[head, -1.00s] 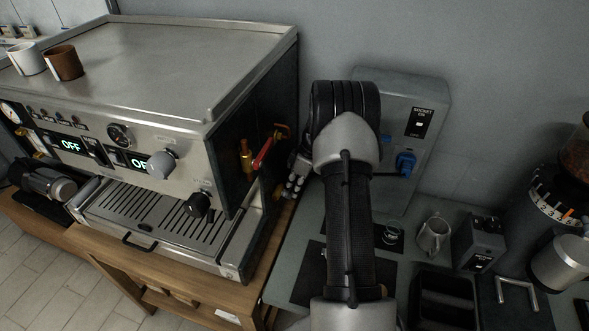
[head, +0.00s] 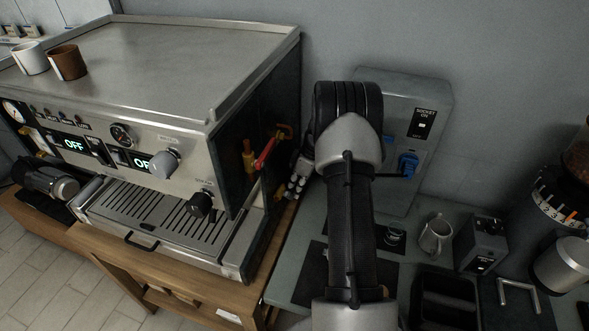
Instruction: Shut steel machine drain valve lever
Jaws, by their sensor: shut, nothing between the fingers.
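The steel espresso machine (head: 150,75) stands on a wooden counter at the left. On its dark right side is a brass fitting with a red lever (head: 265,155). The lever slants up to the right from the fitting and ends near an orange-red part by the rear edge. I cannot tell for sure that this is the drain valve lever. My gripper (head: 294,186) is mostly hidden behind my arm, just right of the machine's side. It is shut and empty, apart from the lever in the picture. The depth gap between them is unclear.
A grey socket box (head: 405,130) with a blue plug stands on the wall behind my arm. A metal pitcher (head: 435,235), a small grey box (head: 480,245) and a grinder (head: 565,200) are at the right. Two cups stand on the machine top.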

